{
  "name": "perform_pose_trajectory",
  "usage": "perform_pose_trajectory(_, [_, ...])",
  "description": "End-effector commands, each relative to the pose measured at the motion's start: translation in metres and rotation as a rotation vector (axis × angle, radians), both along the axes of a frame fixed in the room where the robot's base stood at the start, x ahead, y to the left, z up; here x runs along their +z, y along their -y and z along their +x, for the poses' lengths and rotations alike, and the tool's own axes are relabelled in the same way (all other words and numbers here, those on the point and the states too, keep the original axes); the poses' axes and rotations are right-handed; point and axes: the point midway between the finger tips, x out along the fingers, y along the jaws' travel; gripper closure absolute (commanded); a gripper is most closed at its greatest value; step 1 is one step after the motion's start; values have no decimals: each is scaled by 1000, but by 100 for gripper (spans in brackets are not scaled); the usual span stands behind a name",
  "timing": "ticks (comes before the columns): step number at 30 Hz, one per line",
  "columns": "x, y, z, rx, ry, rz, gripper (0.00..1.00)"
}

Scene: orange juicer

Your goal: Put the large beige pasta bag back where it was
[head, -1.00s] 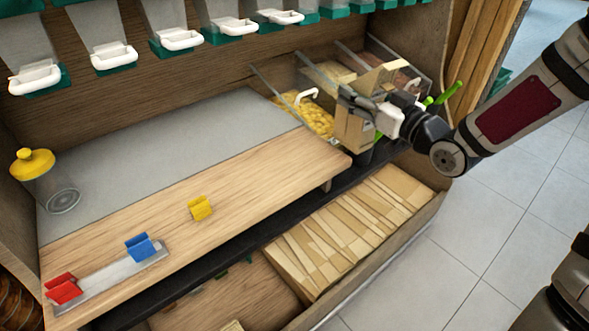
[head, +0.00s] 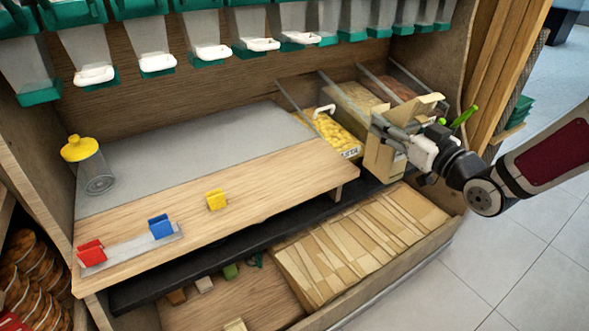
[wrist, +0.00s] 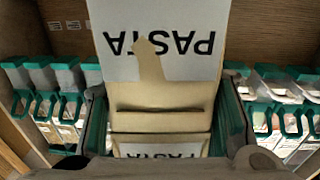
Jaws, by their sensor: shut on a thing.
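The beige pasta bag (head: 384,158) is upright at the right end of the shelf, in front of the bulk bins, with its top flap open. In the wrist view the bag (wrist: 165,98) fills the middle, and its white label reads PASTA upside down. My gripper (head: 402,134) is shut on the bag from the right side. In the wrist view the gripper's fingers (wrist: 165,128) stand on both sides of the bag. The bag's bottom is close to the drawer of flat bags; I cannot tell whether it touches anything.
A drawer of flat beige paper bags (head: 360,235) lies below. A bin of yellow pasta (head: 335,135) is just left of the bag.

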Motion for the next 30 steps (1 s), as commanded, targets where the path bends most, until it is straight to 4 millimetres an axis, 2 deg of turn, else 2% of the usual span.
perform_pose_trajectory(9, [0, 0, 0, 0, 0, 0, 100])
perform_pose_trajectory(10, [-5, 2, -4, 8, -4, 0, 100])
perform_pose_trajectory(21, [-67, 16, -81, 228, -5, 5, 100])
perform_pose_trajectory(30, [-107, 25, -131, 378, -2, 3, 100])
